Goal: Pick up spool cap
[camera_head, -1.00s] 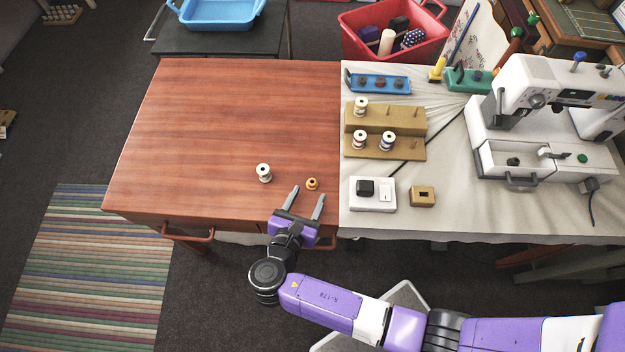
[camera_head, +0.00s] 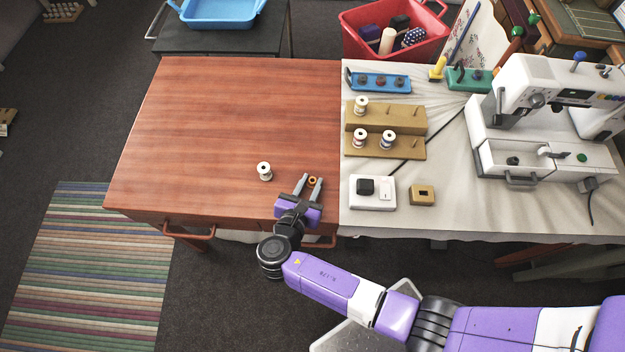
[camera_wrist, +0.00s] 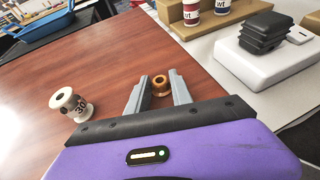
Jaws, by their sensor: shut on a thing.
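The spool cap is a small orange-brown ring (camera_head: 312,181) near the front right of the wooden table. It also shows in the wrist view (camera_wrist: 160,86), between the two grey fingers near their tips. My gripper (camera_head: 310,182) is low over the table, with a finger on each side of the cap, and it is shut on the cap. In the wrist view the gripper (camera_wrist: 159,88) points away over the table. The cap appears at table height; I cannot tell whether it touches the wood.
To the right are a white box with a black pad (camera_head: 373,204), a small tan block (camera_head: 422,196) and a tan spool stand (camera_head: 416,120). The table's middle and back (camera_head: 235,105) are clear.

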